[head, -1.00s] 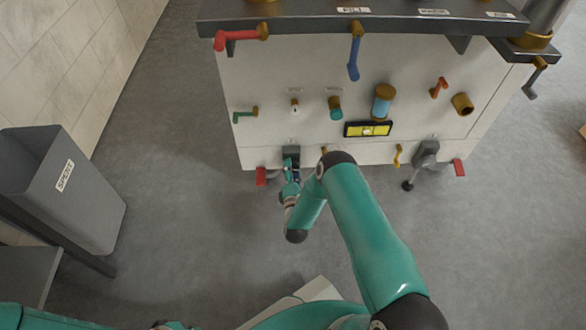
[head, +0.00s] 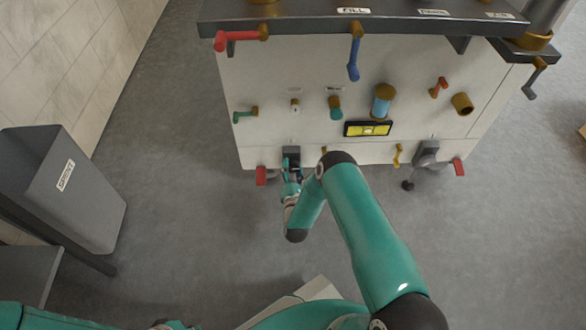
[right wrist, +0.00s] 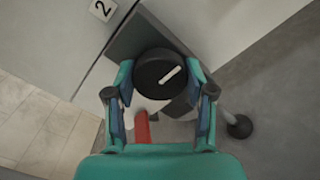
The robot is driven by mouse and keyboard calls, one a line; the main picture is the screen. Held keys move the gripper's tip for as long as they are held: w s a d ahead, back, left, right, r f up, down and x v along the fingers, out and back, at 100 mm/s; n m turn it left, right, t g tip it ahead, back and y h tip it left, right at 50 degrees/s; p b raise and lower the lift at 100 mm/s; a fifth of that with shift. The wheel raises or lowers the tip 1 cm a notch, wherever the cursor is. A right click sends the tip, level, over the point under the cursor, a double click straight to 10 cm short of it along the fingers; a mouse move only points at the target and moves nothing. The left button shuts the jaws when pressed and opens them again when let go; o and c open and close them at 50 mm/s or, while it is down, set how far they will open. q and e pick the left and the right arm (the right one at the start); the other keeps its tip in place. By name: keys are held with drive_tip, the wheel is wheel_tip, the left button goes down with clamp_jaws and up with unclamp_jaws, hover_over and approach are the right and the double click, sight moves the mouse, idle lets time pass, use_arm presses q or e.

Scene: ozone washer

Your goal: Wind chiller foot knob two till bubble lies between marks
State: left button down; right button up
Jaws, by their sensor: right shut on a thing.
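The foot knob two is a round black knob (right wrist: 160,74) with a white line on top, under a label "2" in the right wrist view. My right gripper (right wrist: 160,88) is shut on it, a finger on either side. In the head view my right gripper (head: 290,176) reaches the grey foot bracket (head: 291,153) at the chiller's lower left and mostly hides the knob. The yellow bubble level (head: 368,129) sits in a black frame on the chiller front (head: 270,75). Its bubble is too small to place against the marks. My left gripper is not in view.
A second foot (head: 426,155) with a red tab stands at the chiller's lower right. Several valves and handles stick out of the front above the level. A grey bin (head: 95,215) stands at the left. The floor between bin and chiller is clear.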

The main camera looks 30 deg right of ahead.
drive_tip(key=o, duration=0.9)
drive_tip(key=shift+a+f, duration=0.35)
drive_tip(key=shift+c, duration=0.2)
drive_tip(key=shift+o, duration=1.5)
drive_tip(key=shift+d+r, duration=0.15)
drive_tip(key=v, duration=0.7)
drive_tip(key=shift+s, duration=0.3)
